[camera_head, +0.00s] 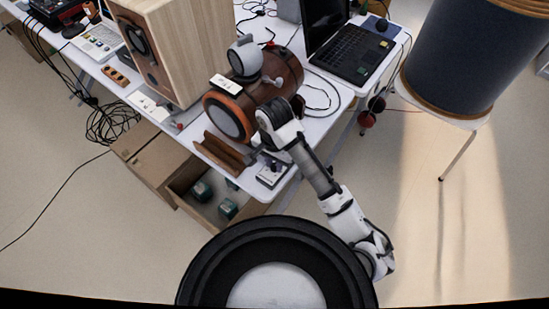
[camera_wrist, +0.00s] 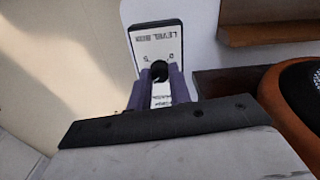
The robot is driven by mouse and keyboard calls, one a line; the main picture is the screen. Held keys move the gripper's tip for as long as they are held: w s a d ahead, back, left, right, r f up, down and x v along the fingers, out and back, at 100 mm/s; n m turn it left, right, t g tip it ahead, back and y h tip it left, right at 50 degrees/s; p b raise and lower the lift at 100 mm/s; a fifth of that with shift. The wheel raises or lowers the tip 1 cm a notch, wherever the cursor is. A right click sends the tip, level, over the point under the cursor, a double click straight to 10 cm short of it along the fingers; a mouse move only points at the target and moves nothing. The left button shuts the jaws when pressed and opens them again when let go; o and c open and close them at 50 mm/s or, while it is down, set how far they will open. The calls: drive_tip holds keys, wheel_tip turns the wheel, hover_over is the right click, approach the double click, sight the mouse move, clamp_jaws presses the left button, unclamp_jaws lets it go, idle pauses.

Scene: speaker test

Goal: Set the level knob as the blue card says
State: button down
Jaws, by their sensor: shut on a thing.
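The level box (camera_wrist: 172,40) is a small dark-edged box with a white face lettered "LEVEL BOX", upside down in the wrist view. Its black knob (camera_wrist: 159,70) sits between the two purple fingers of my gripper (camera_wrist: 161,82), which is shut on it. The fingers and gripper body hide the lower part of the face, so I cannot read the knob's setting. In the head view the level box (camera_head: 272,176) lies at the table's front corner, under my gripper. I cannot make out a readable blue card in either view.
A brown barrel-shaped speaker (camera_head: 270,82) and a wooden rack (camera_head: 222,152) stand close beside the level box. A wooden speaker cabinet (camera_head: 180,40) and a laptop (camera_head: 350,50) are farther back.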

drive_tip(key=shift+m, duration=2.2)
drive_tip(key=c, duration=1.3)
unclamp_jaws()
drive_tip(key=shift+r, duration=0.15)
drive_tip(key=shift+d+r, duration=0.1)
drive_tip(key=shift+r, duration=0.5)
wheel_tip(320, 180, up, 12)
drive_tip(key=shift+r, duration=0.2)
